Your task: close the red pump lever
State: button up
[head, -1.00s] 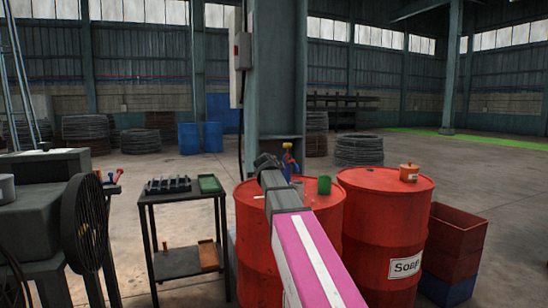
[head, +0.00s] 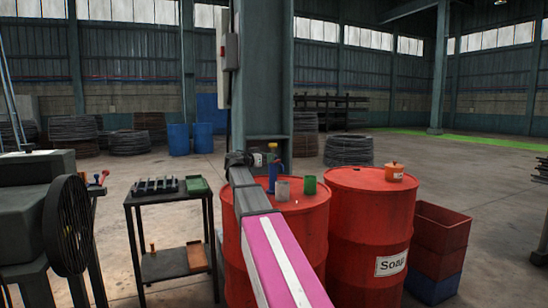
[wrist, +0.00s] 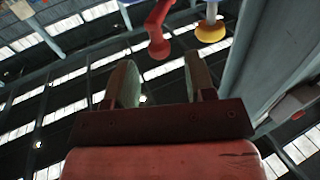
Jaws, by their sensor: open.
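The red lever (wrist: 157,28) hangs in from the top of the wrist view and ends in a rounded knob. It lies beyond my fingertips, between them sideways, with a visible gap in the picture. Beside it is a pale stem with a yellow round part (wrist: 211,31). My gripper (wrist: 162,78) is open and empty. In the head view, a small blue upright fitting with a yellow part (head: 272,177) stands on the left red drum (head: 300,235). My gripper (head: 238,160) is just left of it, its fingers too small to make out. The lever is not clear there.
A grey cup (head: 283,190) and a green cup (head: 310,185) stand on the left drum. An orange pot (head: 394,171) sits on the right drum (head: 368,215). A post (head: 265,90) rises behind. A dark cart (head: 172,225) and a fan (head: 68,225) are left.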

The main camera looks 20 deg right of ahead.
jog(key=x, duration=0.5)
jog(key=shift+w+d, duration=0.1)
jog(key=shift+d, duration=0.25)
jog(key=c, duration=0.9)
